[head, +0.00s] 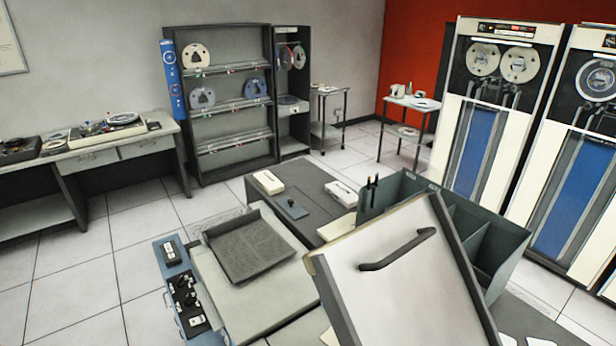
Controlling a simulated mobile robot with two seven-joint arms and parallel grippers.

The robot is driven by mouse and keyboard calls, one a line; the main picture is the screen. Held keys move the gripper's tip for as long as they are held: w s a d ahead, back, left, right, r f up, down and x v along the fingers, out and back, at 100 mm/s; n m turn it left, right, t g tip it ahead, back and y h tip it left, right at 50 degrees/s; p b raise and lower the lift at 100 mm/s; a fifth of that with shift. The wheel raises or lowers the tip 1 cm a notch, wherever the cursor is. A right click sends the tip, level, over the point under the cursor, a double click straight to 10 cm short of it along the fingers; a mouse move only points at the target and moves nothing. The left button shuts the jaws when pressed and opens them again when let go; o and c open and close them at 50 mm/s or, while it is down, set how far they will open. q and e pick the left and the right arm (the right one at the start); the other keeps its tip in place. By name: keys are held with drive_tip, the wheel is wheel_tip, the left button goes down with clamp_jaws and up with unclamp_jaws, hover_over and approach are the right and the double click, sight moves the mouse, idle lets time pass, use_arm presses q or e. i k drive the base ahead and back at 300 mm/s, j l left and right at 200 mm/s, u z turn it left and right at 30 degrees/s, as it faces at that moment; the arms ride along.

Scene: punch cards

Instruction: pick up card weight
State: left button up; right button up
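A small dark blue-grey plate with a knob on top (291,207) lies on the dark grey table (318,186); it looks like the card weight, though I cannot be sure at this size. It lies flat and uncovered between two white card stacks or boxes. One white box (269,182) is behind it to the left, and another (342,193) is to its right. Neither of my grippers shows in the head view, so nothing is seen touching the weight.
A machine with a dark tray (247,245) and a blue control panel (181,290) stands in front left of the table. A large tilted pale panel with a black handle (397,250) and a grey-green compartmented bin (505,250) stand at right. Floor (85,285) is open at left.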

sight(287, 204)
drive_tip(key=i+j+z, duration=0.7)
drive_tip(key=j+z, duration=0.15)
drive_tip(key=i+j+z, duration=0.3)
drive_tip(key=j+z, duration=0.3)
drive_tip(key=j, duration=0.15)
drive_tip(key=i+j+z, duration=0.1)
drive_tip(key=j+z, duration=0.15)
drive_tip(key=j, duration=0.2)
drive_tip(key=j+z, duration=0.3)
drive_tip(key=j, duration=0.15)
